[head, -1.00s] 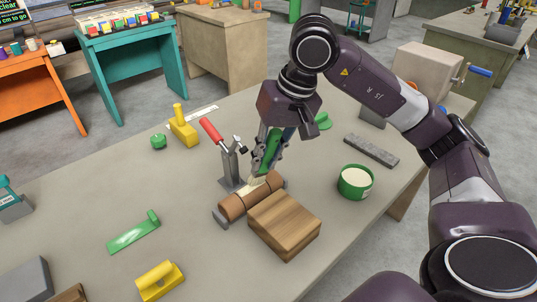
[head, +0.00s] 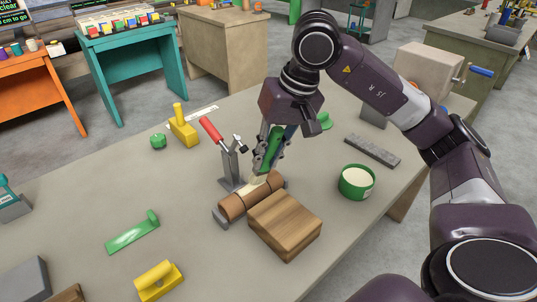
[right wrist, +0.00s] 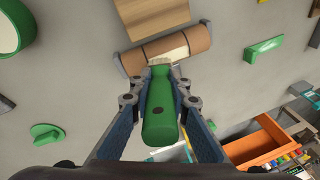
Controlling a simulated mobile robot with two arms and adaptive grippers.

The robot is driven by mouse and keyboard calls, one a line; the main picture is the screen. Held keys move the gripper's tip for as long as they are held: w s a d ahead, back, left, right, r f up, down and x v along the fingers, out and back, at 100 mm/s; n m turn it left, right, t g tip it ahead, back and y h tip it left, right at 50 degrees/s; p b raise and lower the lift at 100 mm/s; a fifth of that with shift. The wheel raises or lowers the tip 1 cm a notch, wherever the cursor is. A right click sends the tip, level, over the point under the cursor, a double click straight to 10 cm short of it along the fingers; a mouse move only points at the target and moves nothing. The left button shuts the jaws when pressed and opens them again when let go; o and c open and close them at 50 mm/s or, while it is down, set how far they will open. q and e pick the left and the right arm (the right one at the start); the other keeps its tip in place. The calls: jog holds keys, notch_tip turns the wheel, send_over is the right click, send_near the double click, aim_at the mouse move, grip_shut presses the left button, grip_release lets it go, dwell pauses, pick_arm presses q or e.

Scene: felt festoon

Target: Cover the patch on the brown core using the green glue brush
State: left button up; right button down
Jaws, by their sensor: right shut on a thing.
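The brown core (head: 235,207) lies in a grey holder on the table, and it crosses the top of the right wrist view (right wrist: 133,61). A pale band, the patch (right wrist: 178,44), shows around its middle. My right gripper (head: 267,162) is shut on the green glue brush (head: 274,141), bristles down. The brush handle fills the space between the fingers in the right wrist view (right wrist: 160,112). The pale bristle end (right wrist: 159,62) is at the core's middle, overlapping the patch in view; I cannot tell how firmly it touches. My left gripper is not in view.
A wooden block (head: 285,222) stands close beside the core. A red-handled clamp (head: 212,130) rises behind it. A green tub with pale contents (head: 357,187) is to the right. Yellow tools and a green scraper (head: 132,232) lie left; the table between is clear.

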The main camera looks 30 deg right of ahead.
jog(key=shift+a, duration=0.2)
notch_tip(320, 180, up, 4)
jog(key=p, duration=0.3)
jog(key=shift+r, duration=0.25)
jog(key=shift+r+p, duration=1.1)
jog(key=shift+r, duration=0.25)
